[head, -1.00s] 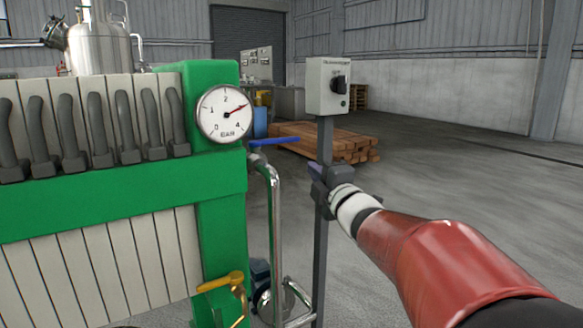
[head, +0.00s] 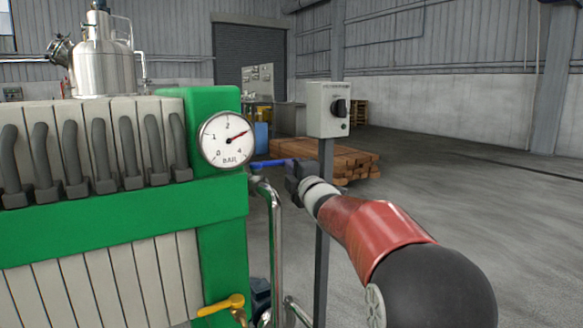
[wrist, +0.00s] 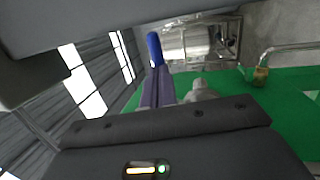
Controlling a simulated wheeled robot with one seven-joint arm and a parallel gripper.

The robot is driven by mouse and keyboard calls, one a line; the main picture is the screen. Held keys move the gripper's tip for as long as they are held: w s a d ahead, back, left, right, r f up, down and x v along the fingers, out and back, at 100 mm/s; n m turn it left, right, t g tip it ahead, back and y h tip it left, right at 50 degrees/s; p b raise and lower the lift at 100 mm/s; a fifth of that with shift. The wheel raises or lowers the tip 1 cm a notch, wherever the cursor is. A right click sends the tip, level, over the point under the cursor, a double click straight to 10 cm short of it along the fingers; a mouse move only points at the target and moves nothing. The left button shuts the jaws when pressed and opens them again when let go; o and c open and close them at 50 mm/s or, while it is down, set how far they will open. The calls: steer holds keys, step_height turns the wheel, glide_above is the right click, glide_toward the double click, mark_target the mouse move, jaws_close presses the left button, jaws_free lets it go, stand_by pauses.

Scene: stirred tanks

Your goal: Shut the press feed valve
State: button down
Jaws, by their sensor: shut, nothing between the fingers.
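The blue lever handle (head: 268,163) of a valve sits on top of the steel pipe beside the green press, just below the pressure gauge (head: 227,140). It lies roughly level and points right. In the wrist view the blue handle (wrist: 154,48) shows just past the fingertips. My gripper (head: 291,167) is at the right end of the handle, shut and empty. In the wrist view its fingers (wrist: 159,72) are together. I cannot tell whether they touch the handle. The gauge needle stands near 3 bar.
A grey post with a switch box (head: 328,110) stands close behind my arm. A yellow-handled valve (head: 222,305) is low on the press. Stacked timber (head: 340,160) lies behind. The floor to the right is clear.

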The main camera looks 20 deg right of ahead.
steer(key=shift+w, duration=0.1)
steer(key=shift+w+r+b, duration=0.35)
steer(key=shift+w+b, duration=0.3)
steer(key=shift+w, duration=0.15)
